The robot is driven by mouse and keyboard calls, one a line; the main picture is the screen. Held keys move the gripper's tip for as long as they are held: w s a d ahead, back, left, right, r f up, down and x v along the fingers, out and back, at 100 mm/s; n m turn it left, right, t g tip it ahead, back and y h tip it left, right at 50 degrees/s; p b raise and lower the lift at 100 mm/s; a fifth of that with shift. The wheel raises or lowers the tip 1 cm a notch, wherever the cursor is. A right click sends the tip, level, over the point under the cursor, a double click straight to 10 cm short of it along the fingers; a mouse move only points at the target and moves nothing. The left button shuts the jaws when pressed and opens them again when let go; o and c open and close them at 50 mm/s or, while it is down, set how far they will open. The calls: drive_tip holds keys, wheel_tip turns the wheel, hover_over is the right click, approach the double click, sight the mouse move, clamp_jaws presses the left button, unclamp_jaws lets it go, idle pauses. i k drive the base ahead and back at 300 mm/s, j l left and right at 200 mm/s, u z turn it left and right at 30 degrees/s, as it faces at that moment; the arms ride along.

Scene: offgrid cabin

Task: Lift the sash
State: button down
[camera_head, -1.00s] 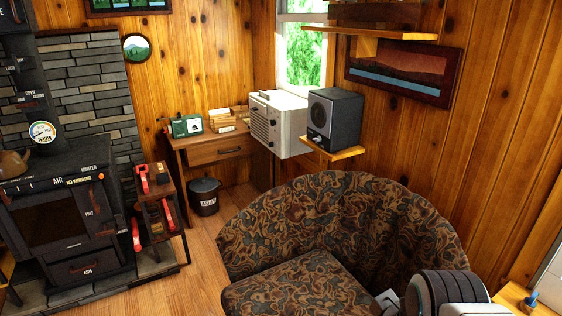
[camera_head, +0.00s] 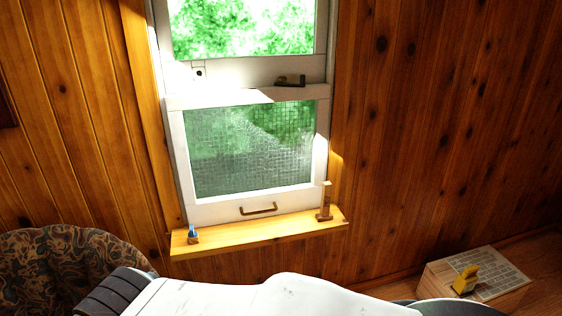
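The window's lower sash (camera_head: 255,202) is a white frame with wire-patterned glass, and it sits down close to the wooden sill (camera_head: 205,241). A brass pull handle (camera_head: 259,208) is on its bottom rail. The upper sash (camera_head: 245,73) is above it. A dark latch (camera_head: 291,80) and a small square plate with a dark hole (camera_head: 199,72) are near where the sashes meet. My arm's white and dark parts fill the bottom edge of the view, apart from the window. My gripper's fingers are not visible.
A small blue-topped object (camera_head: 193,234) stands on the sill's left end and a wooden upright piece (camera_head: 325,203) on its right end. The patterned armchair (camera_head: 65,262) is at lower left. A box with a yellow handle (camera_head: 466,281) is on the floor at right.

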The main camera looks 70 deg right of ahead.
sight(211, 212)
drive_tip(key=z, duration=2.1)
